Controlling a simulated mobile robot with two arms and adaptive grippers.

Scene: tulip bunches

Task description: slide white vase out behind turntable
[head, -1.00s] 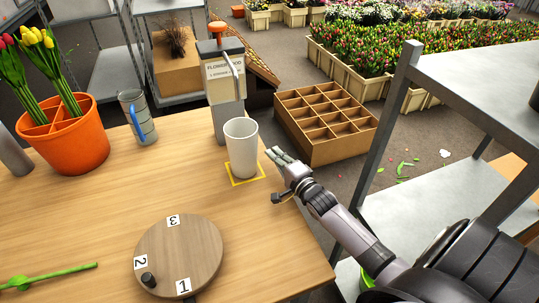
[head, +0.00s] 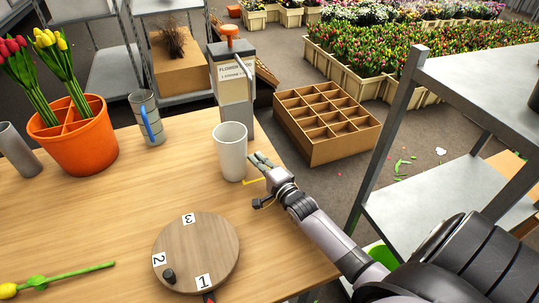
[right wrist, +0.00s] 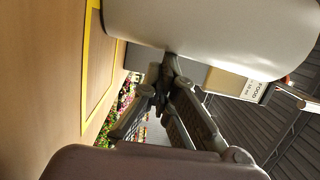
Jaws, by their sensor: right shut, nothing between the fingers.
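The white vase (head: 230,160) stands upright on the wooden table, behind and slightly right of the round wooden turntable (head: 197,245). It is off to the left of the yellow outline (head: 262,180), part of which shows at its right. My right gripper (head: 256,160) is shut and empty, its fingertips low against or very near the vase's right side. In the right wrist view the vase (right wrist: 215,30) fills the top, close to the fingers (right wrist: 168,75); whether they touch cannot be told. The turntable carries labels 1, 2, 3 and a dark knob. My left gripper is not in view.
The flower food dispenser (head: 234,90) stands just behind the vase. A grey cup with a blue handle (head: 147,120) and an orange tulip pot (head: 80,150) stand further left. A yellow tulip (head: 60,278) lies front left. The table between cup and turntable is clear.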

